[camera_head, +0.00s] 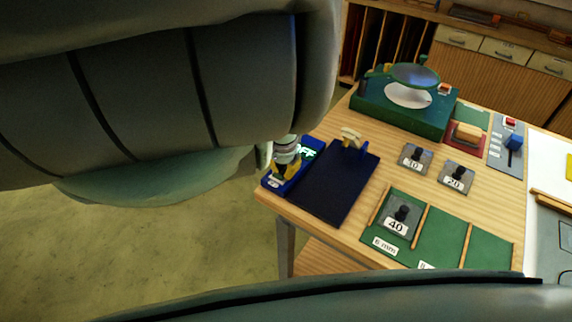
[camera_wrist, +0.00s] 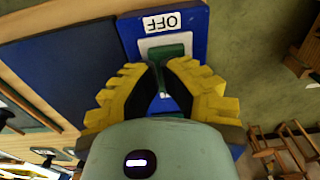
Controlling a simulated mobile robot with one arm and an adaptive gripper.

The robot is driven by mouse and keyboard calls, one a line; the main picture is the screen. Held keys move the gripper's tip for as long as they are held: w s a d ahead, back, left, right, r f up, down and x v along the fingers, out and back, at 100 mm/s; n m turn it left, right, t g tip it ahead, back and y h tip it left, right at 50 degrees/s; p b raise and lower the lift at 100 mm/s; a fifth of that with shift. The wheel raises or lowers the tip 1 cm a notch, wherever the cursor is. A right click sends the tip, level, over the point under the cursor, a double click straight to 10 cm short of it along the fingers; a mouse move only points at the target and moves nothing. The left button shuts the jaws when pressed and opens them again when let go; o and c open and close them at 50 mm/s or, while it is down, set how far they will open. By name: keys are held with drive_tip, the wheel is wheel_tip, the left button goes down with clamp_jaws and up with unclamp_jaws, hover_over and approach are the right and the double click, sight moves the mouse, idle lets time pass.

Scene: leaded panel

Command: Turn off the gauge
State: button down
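A blue panel (camera_wrist: 128,30) with a white OFF label (camera_wrist: 172,21) and a green lever (camera_wrist: 168,50) fills the top of the wrist view. In the head view the same blue panel (camera_head: 272,182) lies at the table's near left corner, its OFF label lit. My gripper (camera_wrist: 166,66) has yellow fingers, tips close together right at the green lever; whether they touch or grip it I cannot tell. In the head view my gripper (camera_head: 284,170) is over the blue panel, partly hidden by my arm. I see no dial that I can name as the gauge.
A dark blue mat (camera_head: 335,190) lies right beside the panel. Beyond it stands a green box (camera_head: 400,115) with a round glass. Blocks marked 30 (camera_head: 414,158), 20 (camera_head: 456,178) and 40 (camera_head: 398,222) sit on the table to the right. Open floor lies left of the table.

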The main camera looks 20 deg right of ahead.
drive_tip(key=shift+s+a+f, duration=0.1)
drive_tip(key=shift+s+f, duration=0.05)
drive_tip(key=shift+f, duration=0.25)
drive_tip(key=shift+w+d+f+b, duration=0.15)
drive_tip(key=shift+w+d+b, duration=0.4)
drive_tip(key=shift+b, duration=0.3)
drive_tip(key=shift+w, duration=0.1)
drive_tip(key=shift+r, duration=0.2)
wheel_tip(320, 180, up, 14)
drive_tip(key=p, duration=0.2)
drive_tip(key=shift+a, duration=0.3)
drive_tip(key=c, duration=1.7)
unclamp_jaws()
drive_tip(key=shift+r, duration=0.1)
